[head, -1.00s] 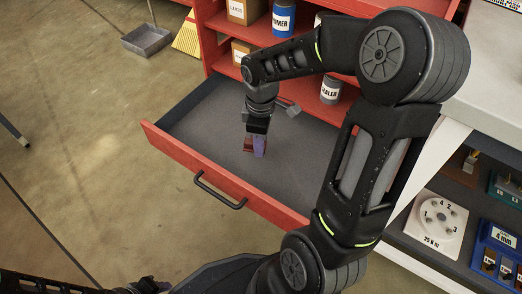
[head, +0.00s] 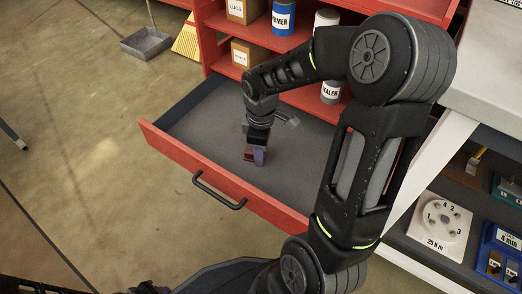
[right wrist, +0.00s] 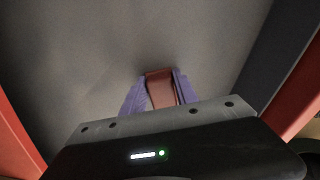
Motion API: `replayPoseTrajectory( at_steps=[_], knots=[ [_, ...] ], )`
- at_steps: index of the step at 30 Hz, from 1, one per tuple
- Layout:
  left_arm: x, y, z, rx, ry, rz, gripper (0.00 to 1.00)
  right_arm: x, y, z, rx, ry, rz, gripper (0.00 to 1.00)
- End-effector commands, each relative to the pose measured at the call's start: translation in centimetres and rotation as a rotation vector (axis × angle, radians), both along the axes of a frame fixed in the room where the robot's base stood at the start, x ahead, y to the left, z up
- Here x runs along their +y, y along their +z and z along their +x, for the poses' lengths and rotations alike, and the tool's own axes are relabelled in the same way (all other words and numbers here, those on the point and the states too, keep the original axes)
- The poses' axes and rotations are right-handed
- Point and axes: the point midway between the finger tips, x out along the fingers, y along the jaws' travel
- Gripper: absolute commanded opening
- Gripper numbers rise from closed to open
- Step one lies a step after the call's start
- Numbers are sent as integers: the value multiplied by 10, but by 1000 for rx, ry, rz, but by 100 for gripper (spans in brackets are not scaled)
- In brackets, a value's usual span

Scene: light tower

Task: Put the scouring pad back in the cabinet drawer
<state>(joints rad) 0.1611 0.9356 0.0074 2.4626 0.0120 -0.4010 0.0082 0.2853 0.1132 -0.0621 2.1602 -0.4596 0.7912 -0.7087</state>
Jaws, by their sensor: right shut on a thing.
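The scouring pad (head: 249,154) is a small reddish-brown block. It also shows in the right wrist view (right wrist: 160,88), between two purple fingers. My right gripper (head: 257,155) is shut on the pad, which is partly hidden by the fingers. The cabinet drawer (head: 290,155) is pulled open, with a red front, a black handle and a grey bottom. The gripper and pad are over the inside of the drawer, close to its bottom; I cannot tell whether the pad touches it. My left gripper cannot be made out.
The red cabinet shelves (head: 215,45) above hold boxes and cans, including a sealer can (head: 331,92) near my right forearm. A light workbench (head: 485,85) with tool trays stands at the right. Open floor (head: 90,180) lies to the left.

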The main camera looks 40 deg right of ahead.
Motion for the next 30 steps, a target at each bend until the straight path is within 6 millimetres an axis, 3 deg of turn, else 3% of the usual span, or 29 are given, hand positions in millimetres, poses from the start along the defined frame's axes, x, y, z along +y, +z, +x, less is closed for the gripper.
replayPoseTrajectory(
  at_steps=[2, 3, 10, 22, 26, 30],
  knots=[
    [0, -3, 0, 0, 0, 0, 32, 3, -11, -4, 10, -1, 8, 0],
    [0, -3, 0, 0, 0, 0, 32, 3, -12, -4, 11, -1, 8, 37],
    [0, -5, 0, 0, 0, 0, 32, 2, -13, -5, 13, -4, 8, 56],
    [0, -2, 0, 0, 0, 0, 32, 1, -9, -6, 14, -8, 7, 57],
    [-1, 5, -1, 1, -1, 1, 32, 0, 6, -6, 16, -7, 6, 57],
    [0, 20, -3, 7, -5, 0, 32, 1, 36, -4, 10, -4, 5, 57]
  ],
)
